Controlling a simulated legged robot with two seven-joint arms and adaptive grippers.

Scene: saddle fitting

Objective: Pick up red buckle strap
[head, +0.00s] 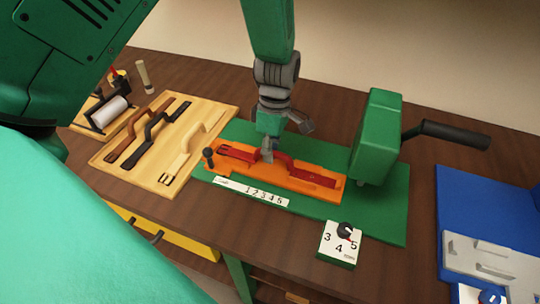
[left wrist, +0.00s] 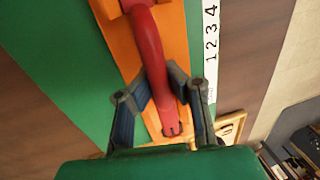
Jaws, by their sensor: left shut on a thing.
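The red buckle strap (head: 298,169) lies along the orange fixture (head: 230,172) on the green base plate (head: 385,205). It has a raised arched middle. My left gripper (head: 268,156) comes down from above and is shut on the strap near its middle. In the left wrist view the red strap (left wrist: 150,55) runs between the two fingers of my left gripper (left wrist: 158,88), with its buckle end close to the palm. The fingers hide part of the strap in the head view. My right gripper is in neither view.
A green press (head: 376,137) with a black handle stands right of the fixture. A wooden tray (head: 105,163) with brown, black and cream straps lies left. A number scale (head: 250,192) and a dial block (head: 340,243) are in front. A blue mat (head: 470,205) lies far right.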

